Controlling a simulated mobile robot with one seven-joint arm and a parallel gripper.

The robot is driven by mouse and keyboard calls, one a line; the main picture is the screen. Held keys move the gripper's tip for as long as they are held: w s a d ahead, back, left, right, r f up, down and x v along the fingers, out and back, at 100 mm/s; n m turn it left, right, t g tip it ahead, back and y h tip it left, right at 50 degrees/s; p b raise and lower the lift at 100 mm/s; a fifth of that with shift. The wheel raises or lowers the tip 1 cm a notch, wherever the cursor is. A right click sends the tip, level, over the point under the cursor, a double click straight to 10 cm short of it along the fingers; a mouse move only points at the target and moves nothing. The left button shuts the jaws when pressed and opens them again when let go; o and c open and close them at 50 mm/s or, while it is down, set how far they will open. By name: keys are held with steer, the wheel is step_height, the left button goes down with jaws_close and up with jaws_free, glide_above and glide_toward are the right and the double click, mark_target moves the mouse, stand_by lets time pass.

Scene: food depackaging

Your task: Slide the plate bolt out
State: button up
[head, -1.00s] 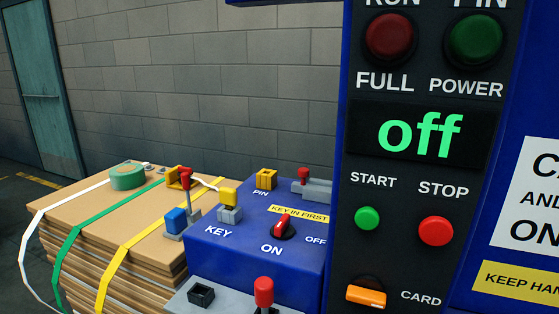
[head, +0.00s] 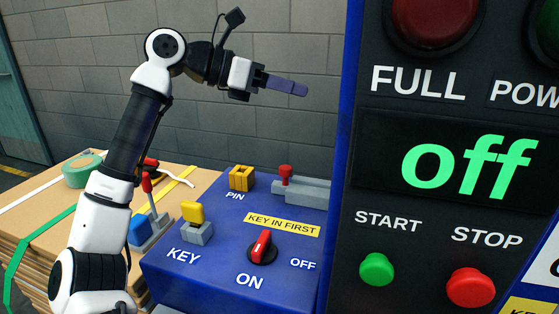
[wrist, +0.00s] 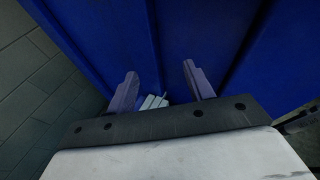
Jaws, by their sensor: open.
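A grey sliding bolt with a red knob (head: 285,173) sits at the back right of the blue control box (head: 215,250); I take it for the plate bolt, though no label confirms it. Its grey body (head: 308,193) runs right towards the machine panel. My gripper (head: 302,89) is above and behind the box, pointing right, well apart from the bolt. In the wrist view my gripper (wrist: 160,72) has its two fingers apart. They face ribbed blue metal, with a small pale object (wrist: 154,102), unclear, low between them.
The box carries a yellow PIN block (head: 241,178), a yellow-topped KEY piece (head: 195,217) and a red ON/OFF switch (head: 262,246). The black panel (head: 440,215) at right reads "off". Strapped cardboard (head: 30,225) and green tape (head: 83,170) lie left. A block wall stands behind.

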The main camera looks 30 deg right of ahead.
mark_target(285, 168)
steer(key=w+f+n+t+y, duration=0.2)
steer(key=w+f+t+y, duration=0.2)
steer(key=w+f+y, duration=0.45)
steer(key=shift+y, duration=0.25)
steer(key=p+x, duration=0.1)
steer(key=x, duration=0.3)
steer(key=p+x, duration=0.1)
steer(key=x, duration=0.4)
steer(key=p+x, duration=0.1)
steer(key=x, duration=0.3)
steer(key=shift+w+a+f, duration=0.1)
steer(key=shift+a+f, duration=0.15)
steer(key=shift+f, duration=0.15)
jaws_close()
